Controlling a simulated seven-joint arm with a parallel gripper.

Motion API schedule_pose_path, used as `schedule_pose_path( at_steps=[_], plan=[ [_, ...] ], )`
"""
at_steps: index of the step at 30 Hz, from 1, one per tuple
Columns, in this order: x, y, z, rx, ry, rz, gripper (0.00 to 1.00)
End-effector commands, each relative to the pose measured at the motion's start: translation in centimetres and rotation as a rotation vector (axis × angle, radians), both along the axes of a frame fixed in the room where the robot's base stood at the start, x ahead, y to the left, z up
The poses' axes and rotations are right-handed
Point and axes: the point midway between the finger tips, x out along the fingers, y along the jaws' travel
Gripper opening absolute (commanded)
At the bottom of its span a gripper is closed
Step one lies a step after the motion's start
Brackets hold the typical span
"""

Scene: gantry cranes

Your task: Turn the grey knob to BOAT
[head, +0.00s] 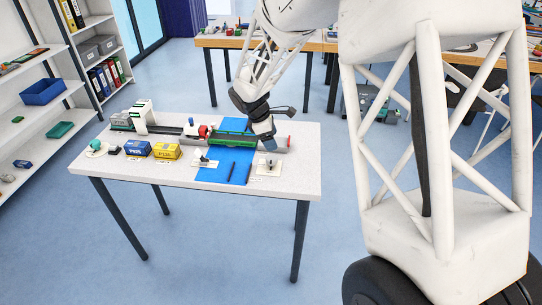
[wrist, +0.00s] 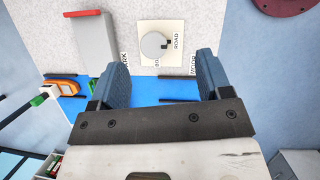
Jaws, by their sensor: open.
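The grey knob (wrist: 153,45) is a round disc on a cream plate (wrist: 185,30) in the wrist view. A dark mark at its right edge faces the word ROAD. A partly hidden label beginning "BO" is below the knob. In the head view the knob (head: 270,163) stands on its plate near the table's right front. My gripper (wrist: 162,75) is open, with its two blue fingers apart and nothing between them. The knob lies beyond the fingertips, apart from them. In the head view my gripper (head: 268,143) is low over the table, its fingertips hard to make out.
A grey block with a red end (wrist: 93,38) stands left of the knob. A blue mat (head: 210,173), another small plate with a lever (head: 204,161), yellow (head: 166,151) and blue (head: 137,148) boxes and a model crane (head: 143,115) share the table.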

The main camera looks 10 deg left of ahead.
Motion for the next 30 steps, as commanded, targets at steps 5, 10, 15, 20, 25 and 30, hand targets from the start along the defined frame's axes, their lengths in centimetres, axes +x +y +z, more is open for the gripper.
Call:
schedule_pose_path(
  at_steps=[5, 10, 15, 20, 25, 30],
  plan=[
    [1.1, 2.3, -2.3, -0.025, 0.026, 0.081, 0.72],
    [1.5, 3.1, -3.1, -0.035, 0.034, 0.112, 0.72],
    [1.5, 3.2, -3.2, -0.037, 0.036, 0.117, 0.72],
    [1.5, 3.2, -3.2, -0.036, 0.036, 0.116, 0.72],
    [1.6, 3.1, -3.5, -0.037, 0.036, 0.116, 0.72],
    [1.7, 2.6, -4.5, -0.038, 0.036, 0.116, 0.72]
  ],
)
